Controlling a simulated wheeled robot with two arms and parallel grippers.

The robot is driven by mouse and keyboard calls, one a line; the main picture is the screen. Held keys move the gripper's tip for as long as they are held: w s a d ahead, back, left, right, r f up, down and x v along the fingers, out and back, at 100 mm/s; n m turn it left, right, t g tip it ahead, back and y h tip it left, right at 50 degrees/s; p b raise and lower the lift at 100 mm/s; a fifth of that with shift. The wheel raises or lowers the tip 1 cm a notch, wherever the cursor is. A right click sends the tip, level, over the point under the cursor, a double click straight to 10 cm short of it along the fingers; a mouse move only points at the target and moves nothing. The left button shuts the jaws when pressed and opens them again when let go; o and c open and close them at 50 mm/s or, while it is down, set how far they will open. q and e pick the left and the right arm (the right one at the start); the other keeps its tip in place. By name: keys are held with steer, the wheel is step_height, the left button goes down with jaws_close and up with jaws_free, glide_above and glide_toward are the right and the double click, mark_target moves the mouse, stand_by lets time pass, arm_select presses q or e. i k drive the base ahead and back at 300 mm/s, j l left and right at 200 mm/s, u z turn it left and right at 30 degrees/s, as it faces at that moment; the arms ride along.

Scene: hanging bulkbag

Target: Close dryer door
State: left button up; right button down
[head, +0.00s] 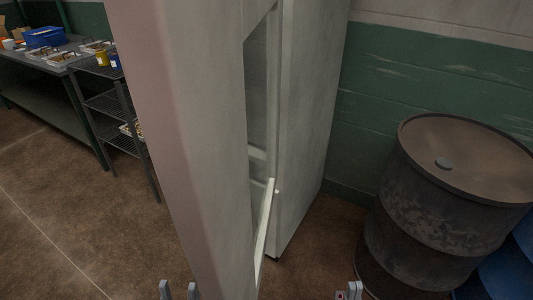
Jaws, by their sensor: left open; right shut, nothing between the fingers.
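The dryer (312,110) is a tall pale grey cabinet standing in the middle of the head view, against the green wall. Its door (195,130) is a large pale panel close to me. The door stands open, with a gap between it and the cabinet. Part of the dark interior and a pale lower ledge show through this gap. My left gripper (179,290) is open and empty at the bottom edge, in front of the door's lower part. My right gripper (348,291) is shut and empty at the bottom edge, right of the door and apart from it. The door's top is out of view.
A wire shelf (110,105) and a workbench (45,85) with containers are at the back left. Brown floor (60,210) is clear at the left.

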mark_target(182, 61)
steer(key=k+l+u, duration=0.15)
steer(key=k+l, duration=0.2)
steer(key=l, duration=0.15)
steer(key=k+l+u, duration=0.1)
steer(key=k+l, duration=0.3)
